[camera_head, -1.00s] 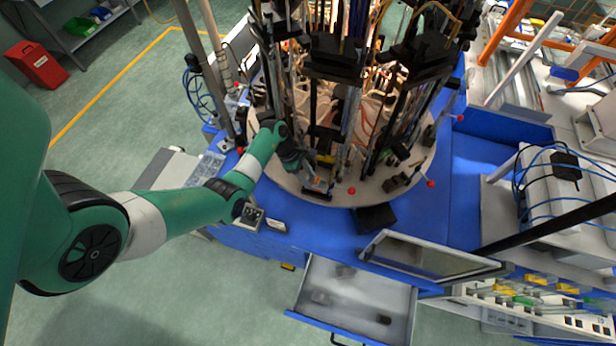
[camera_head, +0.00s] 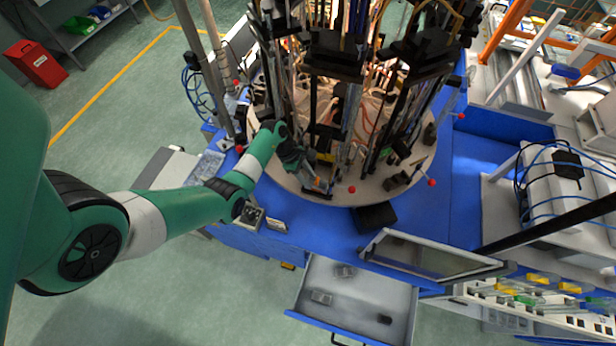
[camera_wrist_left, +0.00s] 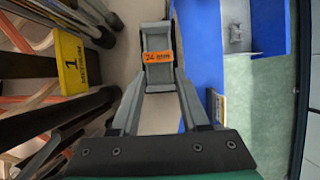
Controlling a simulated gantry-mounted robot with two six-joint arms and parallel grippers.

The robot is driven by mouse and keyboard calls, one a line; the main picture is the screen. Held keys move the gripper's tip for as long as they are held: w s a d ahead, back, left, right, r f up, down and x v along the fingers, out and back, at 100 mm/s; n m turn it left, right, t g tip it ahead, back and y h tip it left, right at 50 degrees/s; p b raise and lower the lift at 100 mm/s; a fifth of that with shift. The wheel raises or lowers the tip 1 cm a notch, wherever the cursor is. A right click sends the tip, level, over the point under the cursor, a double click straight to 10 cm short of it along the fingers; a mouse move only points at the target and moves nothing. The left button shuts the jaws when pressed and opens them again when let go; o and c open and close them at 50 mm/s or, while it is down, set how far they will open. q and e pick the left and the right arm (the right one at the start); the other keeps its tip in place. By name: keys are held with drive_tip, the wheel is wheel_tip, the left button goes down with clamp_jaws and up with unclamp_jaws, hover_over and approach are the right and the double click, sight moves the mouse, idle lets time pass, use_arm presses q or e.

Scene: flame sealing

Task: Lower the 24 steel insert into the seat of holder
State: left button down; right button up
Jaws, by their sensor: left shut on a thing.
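The 24 steel insert (camera_wrist_left: 157,70) is a grey block with an orange "24 mm" label. In the left wrist view it sits between the two fingers of my left gripper (camera_wrist_left: 157,85), which is shut on it. In the head view my left gripper (camera_head: 312,184) is at the front edge of the round machine table (camera_head: 350,194), low among the fixtures. The holder and its seat cannot be told apart clearly; the insert and gripper cover that spot. My right gripper is in neither view.
A yellow sign marked 1 (camera_wrist_left: 76,62) stands left of the gripper, with dark rods beside it. Tall black columns (camera_head: 335,60) rise behind. An open drawer (camera_head: 352,298) with several small parts and a tilted screen (camera_head: 425,258) are in front.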

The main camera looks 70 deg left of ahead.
use_arm(q)
drive_tip(key=shift+f+b, duration=0.5)
drive_tip(key=shift+f, duration=0.25)
idle(0.4)
drive_tip(key=shift+c, duration=1.6)
unclamp_jaws()
drive_tip(key=shift+r, duration=0.1)
wheel_tip(320, 180, up, 4)
drive_tip(key=p, duration=0.5)
drive_tip(key=shift+r, duration=0.25)
drive_tip(key=shift+f, duration=0.1)
